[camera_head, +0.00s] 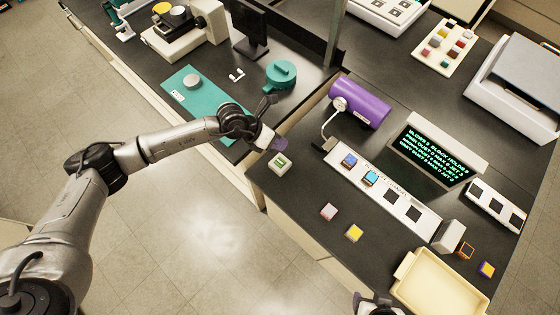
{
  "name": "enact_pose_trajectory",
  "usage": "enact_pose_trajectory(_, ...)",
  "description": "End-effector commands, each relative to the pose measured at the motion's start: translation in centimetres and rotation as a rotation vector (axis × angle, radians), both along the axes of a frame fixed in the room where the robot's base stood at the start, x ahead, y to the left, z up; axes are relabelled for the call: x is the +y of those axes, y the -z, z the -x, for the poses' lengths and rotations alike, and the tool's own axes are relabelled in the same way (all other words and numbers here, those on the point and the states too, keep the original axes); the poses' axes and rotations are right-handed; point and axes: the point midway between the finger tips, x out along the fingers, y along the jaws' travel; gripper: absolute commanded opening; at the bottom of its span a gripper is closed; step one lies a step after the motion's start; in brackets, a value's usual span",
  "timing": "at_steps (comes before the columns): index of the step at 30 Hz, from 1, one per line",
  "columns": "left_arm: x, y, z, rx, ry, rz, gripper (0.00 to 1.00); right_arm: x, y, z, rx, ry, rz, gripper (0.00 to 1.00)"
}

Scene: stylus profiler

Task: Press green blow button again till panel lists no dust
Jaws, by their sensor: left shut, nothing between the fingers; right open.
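The green blow button (281,161) sits on a small white box near the left edge of the right bench. My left gripper (279,143) is shut and empty, its fingertips just behind the button in the picture. I cannot tell whether they touch it. The panel (435,152) is a dark tilted screen with several lines of green text. Its top line seems to mention blows and a block; the lower lines seem to mention dust, but the letters are too small to read surely. My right gripper (375,304) is open and only partly in view at the bottom edge.
A white strip (410,214) holds blue blocks and dark slots. A cream tray (405,265) is at lower right. A teal mat (205,100) lies on the left bench.

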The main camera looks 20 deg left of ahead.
Motion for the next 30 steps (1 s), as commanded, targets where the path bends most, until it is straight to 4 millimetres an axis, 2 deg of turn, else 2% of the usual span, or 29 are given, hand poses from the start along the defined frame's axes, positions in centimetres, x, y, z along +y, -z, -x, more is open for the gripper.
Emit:
enact_pose_trajectory(15,0.0,6.1,0.0,-0.001,-0.001,0.0,0.0,0.0,5.7,0.0,0.0,0.001,-0.001,0.65)
enact_pose_trajectory(22,0.0,7.8,0.0,0.0,-0.001,0.002,0.0,0.0,6.6,0.0,0.001,0.001,-0.001,0.65)
enact_pose_trajectory(30,0.0,8.0,0.0,-0.001,0.0,0.001,0.0,0.0,6.6,0.0,0.0,0.001,-0.001,0.65)
